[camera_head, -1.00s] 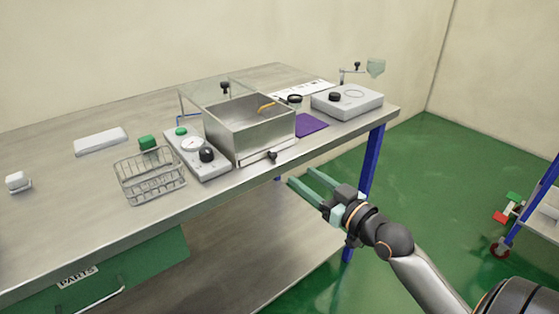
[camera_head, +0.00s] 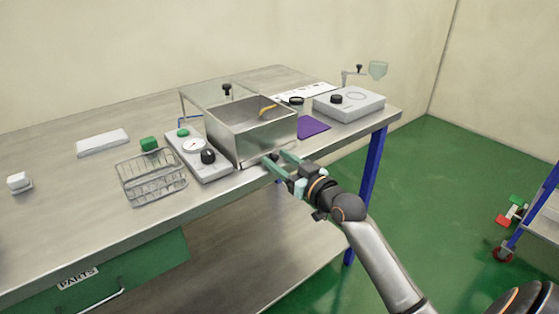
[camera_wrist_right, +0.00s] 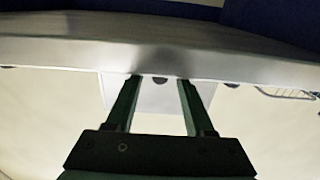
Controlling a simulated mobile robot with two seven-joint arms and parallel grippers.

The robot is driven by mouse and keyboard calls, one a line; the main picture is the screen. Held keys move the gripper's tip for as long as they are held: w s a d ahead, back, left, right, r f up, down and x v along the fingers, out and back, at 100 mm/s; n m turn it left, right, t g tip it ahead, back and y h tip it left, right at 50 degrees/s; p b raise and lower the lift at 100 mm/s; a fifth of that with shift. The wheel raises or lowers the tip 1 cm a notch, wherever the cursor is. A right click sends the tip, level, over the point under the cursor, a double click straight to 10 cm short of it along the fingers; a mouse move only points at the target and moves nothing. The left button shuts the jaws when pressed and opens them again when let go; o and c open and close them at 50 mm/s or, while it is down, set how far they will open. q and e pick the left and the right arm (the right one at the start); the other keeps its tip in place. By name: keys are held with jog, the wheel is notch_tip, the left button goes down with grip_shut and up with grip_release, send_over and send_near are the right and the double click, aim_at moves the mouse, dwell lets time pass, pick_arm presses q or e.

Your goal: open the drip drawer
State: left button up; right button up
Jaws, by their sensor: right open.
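The drip drawer (camera_head: 262,160) is the low front under the open-topped steel box (camera_head: 240,144). It looks shut. Its small black knob (camera_head: 274,155) is partly hidden by my right gripper. My right gripper (camera_head: 277,161) is open and empty, at the bench's front edge, with its fingertips by the knob. In the right wrist view, the open fingers (camera_wrist_right: 158,83) point at a pale panel (camera_wrist_right: 150,96) with a small dark spot between the tips. I cannot tell whether the fingers touch the knob. My left gripper is not in view.
A gauge panel with a black knob (camera_head: 207,156) and a wire basket (camera_head: 152,180) stand left of the box. A purple pad (camera_head: 312,127) and a grey device (camera_head: 349,104) are to its right. The green PARTS drawer (camera_head: 130,268) hangs below the bench.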

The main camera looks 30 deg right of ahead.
jog(key=shift+c, duration=0.2)
grip_shut()
dwell(1.1)
